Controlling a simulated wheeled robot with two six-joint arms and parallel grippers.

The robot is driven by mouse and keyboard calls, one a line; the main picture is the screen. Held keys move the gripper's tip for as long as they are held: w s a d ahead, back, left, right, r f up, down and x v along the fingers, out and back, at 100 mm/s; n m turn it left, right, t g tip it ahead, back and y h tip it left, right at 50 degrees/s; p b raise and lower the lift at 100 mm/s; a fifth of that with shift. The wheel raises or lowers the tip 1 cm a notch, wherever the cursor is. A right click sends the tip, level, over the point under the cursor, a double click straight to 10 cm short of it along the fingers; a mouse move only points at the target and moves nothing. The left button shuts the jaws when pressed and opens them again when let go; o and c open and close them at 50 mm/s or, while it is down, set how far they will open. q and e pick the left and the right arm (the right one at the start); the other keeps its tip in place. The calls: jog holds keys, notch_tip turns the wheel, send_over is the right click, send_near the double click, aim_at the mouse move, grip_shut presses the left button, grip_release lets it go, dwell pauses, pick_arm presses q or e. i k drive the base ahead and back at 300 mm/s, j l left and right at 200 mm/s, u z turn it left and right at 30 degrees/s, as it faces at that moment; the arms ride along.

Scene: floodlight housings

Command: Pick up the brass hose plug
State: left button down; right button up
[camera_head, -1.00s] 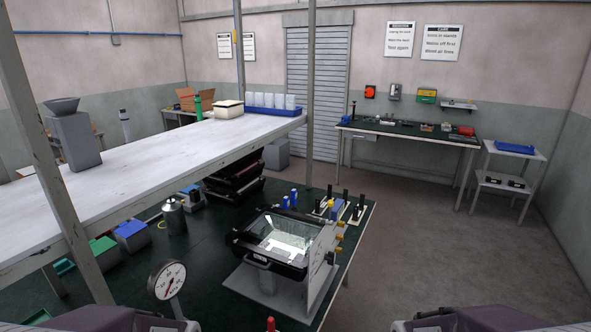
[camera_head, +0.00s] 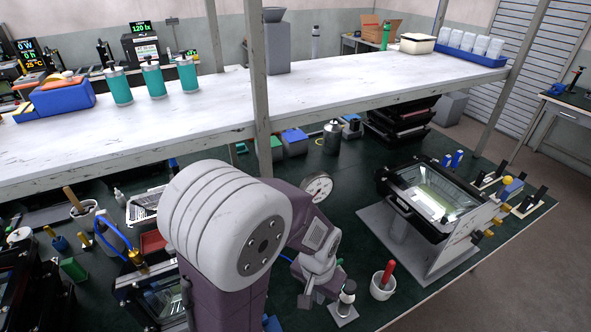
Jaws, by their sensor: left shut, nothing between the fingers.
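Several small brass pieces show, and I cannot tell for sure which is the hose plug. Two upright brass pieces stand at the left, one brass fitting (camera_head: 85,240) beside another brass fitting (camera_head: 59,242). A brass connector (camera_head: 137,258) sits at the end of a blue hose on the near-left housing. Brass fittings (camera_head: 488,232) also stick out of the pale plate of the right housing. My left gripper (camera_head: 319,295) points down over the bench in the lower middle, shut and empty, well apart from all of these. My right gripper is out of view.
A floodlight housing (camera_head: 425,200) stands at the right of the dark green bench (camera_head: 366,262). A white cup (camera_head: 382,286) with a red-handled tool and a small bottle (camera_head: 347,292) stand close to my left gripper. A dial gauge (camera_head: 318,187) is behind it. A shelf post (camera_head: 258,90) rises nearby.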

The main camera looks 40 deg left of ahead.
aim_at(135, 256)
jog(key=u, duration=2.75)
jog(key=j+z, duration=0.35)
jog(key=j, duration=0.2)
jog(key=j+z, duration=0.35)
jog(key=j, duration=0.25)
jog(key=j+z, duration=0.4)
jog(key=j, duration=0.2)
jog(key=k+j+z, duration=0.15)
jog(key=j+z, duration=0.2)
jog(key=j, duration=0.2)
